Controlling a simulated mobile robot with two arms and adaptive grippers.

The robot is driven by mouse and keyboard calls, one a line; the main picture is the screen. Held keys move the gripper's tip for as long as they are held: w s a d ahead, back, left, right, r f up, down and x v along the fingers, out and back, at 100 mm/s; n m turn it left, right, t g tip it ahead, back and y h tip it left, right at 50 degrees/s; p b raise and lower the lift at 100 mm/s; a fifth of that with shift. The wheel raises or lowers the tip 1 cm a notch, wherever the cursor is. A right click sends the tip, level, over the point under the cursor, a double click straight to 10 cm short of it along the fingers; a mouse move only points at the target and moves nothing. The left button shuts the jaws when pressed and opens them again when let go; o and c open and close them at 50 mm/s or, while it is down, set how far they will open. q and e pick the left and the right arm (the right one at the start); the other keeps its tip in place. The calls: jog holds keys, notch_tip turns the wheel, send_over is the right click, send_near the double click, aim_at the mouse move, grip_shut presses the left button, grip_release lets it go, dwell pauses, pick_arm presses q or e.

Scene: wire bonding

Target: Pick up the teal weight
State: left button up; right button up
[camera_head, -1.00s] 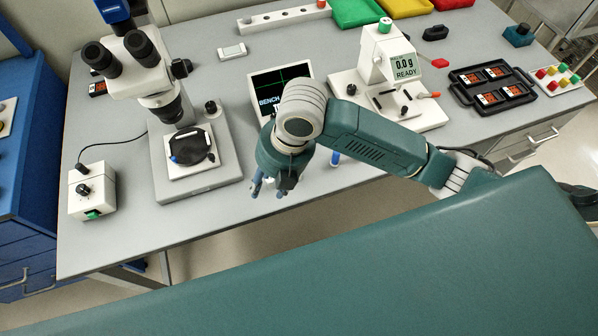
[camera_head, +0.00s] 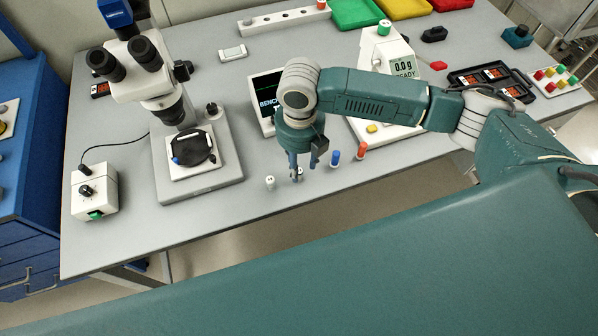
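I see no small cylinder that is clearly teal. A teal block with a dark top (camera_head: 517,36) stands at the far right back of the bench, and I cannot tell if it is the teal weight. My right gripper (camera_head: 296,178) points down over the front of the bench, far from that block. A small pale piece (camera_head: 300,171) shows right by its fingertips, partly hidden; I cannot tell if the fingers touch it or how wide they stand. My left gripper is not in view.
A white cylinder (camera_head: 270,182), a blue cylinder (camera_head: 335,157) and an orange one (camera_head: 361,150) stand close to the gripper. A microscope (camera_head: 155,85) is left, a small screen (camera_head: 262,92) behind, a tester (camera_head: 404,62) right. The bench's front edge is near.

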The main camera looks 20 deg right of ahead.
notch_tip(320, 180, down, 4)
jog(key=shift+w+a+f+p, duration=0.1)
jog(key=shift+p, duration=0.35)
jog(key=c, duration=0.8)
